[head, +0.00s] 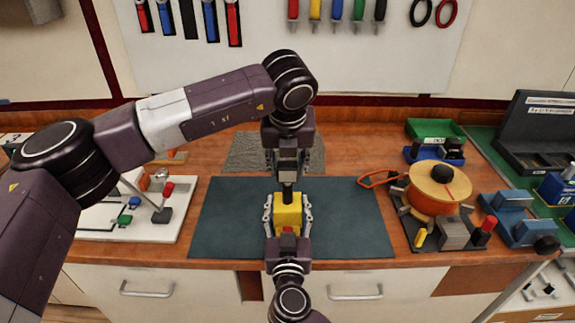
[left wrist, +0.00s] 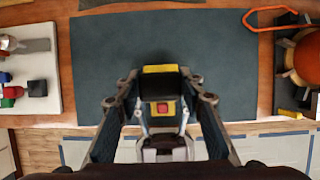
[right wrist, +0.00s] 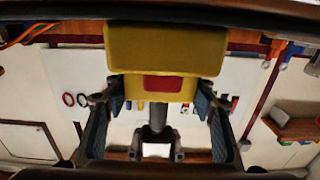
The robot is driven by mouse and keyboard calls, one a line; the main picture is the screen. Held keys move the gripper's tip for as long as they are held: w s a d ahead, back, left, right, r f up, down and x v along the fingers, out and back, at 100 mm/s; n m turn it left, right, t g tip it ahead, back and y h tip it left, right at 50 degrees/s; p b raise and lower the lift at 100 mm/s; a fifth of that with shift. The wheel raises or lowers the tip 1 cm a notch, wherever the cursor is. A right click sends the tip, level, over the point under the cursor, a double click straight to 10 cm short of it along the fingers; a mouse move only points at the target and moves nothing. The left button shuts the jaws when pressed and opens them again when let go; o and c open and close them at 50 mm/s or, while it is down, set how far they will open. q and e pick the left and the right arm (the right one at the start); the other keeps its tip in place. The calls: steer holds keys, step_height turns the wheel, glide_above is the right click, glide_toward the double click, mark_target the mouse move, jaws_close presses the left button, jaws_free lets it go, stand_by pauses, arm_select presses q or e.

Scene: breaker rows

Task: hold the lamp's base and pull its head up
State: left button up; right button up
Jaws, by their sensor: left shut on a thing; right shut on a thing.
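The lamp is a yellow block-shaped base (head: 288,213) with a red patch on its front and a dark post (head: 287,192) rising from its top. My right gripper (head: 287,208) comes from the front and is shut on the base, one finger on each side. My left gripper (head: 287,178) points down from above and is shut on the lamp's dark upper part, directly over the base. Its fingers mostly hide the lamp's head. The left wrist view shows the red patch (left wrist: 162,107) from above.
A dark mat (head: 230,215) lies under the lamp, with clear room on both sides. A white board (head: 100,225) with small parts is at the left. An orange round device (head: 437,190) and blue blocks (head: 512,222) stand at the right. Tools hang on the wall behind.

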mark_target(288, 164)
arm_select(q)
jaws_close()
arm_select(e)
steer(key=shift+r, duration=0.1)
arm_select(q)
step_height(288, 164, up, 8)
steer(key=shift+f, duration=0.15)
arm_select(e)
steer(key=shift+f, duration=0.25)
arm_select(q)
steer(key=o, duration=0.9)
jaws_free()
steer(key=shift+c, duration=0.2)
steer(key=o, duration=0.4)
steer(key=shift+f, duration=0.1)
arm_select(e)
steer(key=shift+r, duration=0.1)
arm_select(q)
steer(key=v, duration=1.2)
